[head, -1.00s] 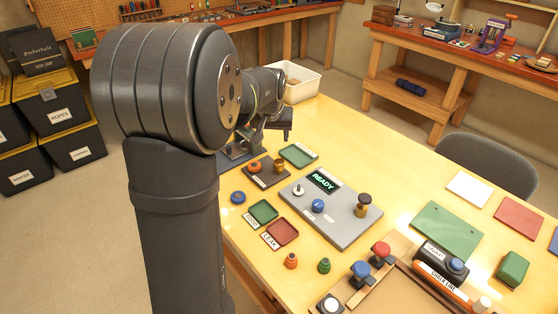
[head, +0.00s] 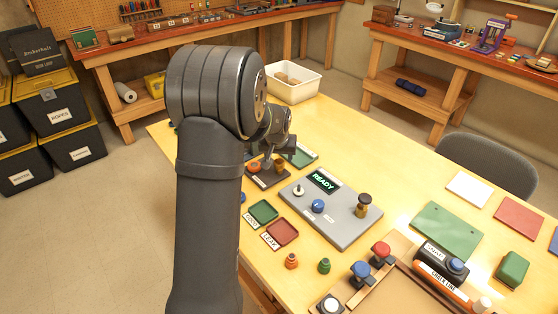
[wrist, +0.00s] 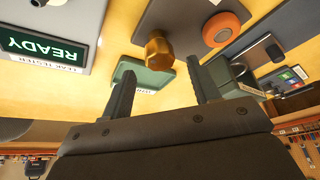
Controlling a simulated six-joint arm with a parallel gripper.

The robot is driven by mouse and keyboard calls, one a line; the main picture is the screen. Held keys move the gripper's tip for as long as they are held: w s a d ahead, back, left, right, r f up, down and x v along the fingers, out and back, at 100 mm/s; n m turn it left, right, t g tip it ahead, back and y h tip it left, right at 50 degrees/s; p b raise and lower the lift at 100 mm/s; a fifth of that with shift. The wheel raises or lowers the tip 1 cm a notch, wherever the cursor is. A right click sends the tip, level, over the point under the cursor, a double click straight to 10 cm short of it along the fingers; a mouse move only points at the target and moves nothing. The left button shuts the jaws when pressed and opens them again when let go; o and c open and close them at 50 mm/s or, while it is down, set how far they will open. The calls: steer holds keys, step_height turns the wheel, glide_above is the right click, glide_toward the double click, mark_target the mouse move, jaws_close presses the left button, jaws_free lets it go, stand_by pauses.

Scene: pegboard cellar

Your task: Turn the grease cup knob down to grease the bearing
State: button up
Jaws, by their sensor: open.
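A brass knob, which looks like the grease cup knob (head: 279,164), stands upright on a small dark brown plate (head: 262,181) beside an orange round part (head: 254,165). The wrist view also shows the brass knob (wrist: 158,50), the orange part (wrist: 228,28) and the plate (wrist: 196,22). My gripper (wrist: 159,68) is open and empty. In the wrist view the brass knob lies just beyond and between its two fingertips; I see no contact. In the head view my wrist hangs just behind the plate, and the fingers are hard to make out.
A grey panel (head: 335,225) with a lit READY display (head: 324,181) stands to the right of the plate. A green tray (head: 300,156) lies close behind the plate, and a second green tray (head: 263,211) and a red tray (head: 282,232) lie in front. A white bin (head: 292,85) stands at the back.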

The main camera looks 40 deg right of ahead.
mark_target(279, 165)
steer(key=shift+x, duration=1.45)
steer(key=c, duration=1)
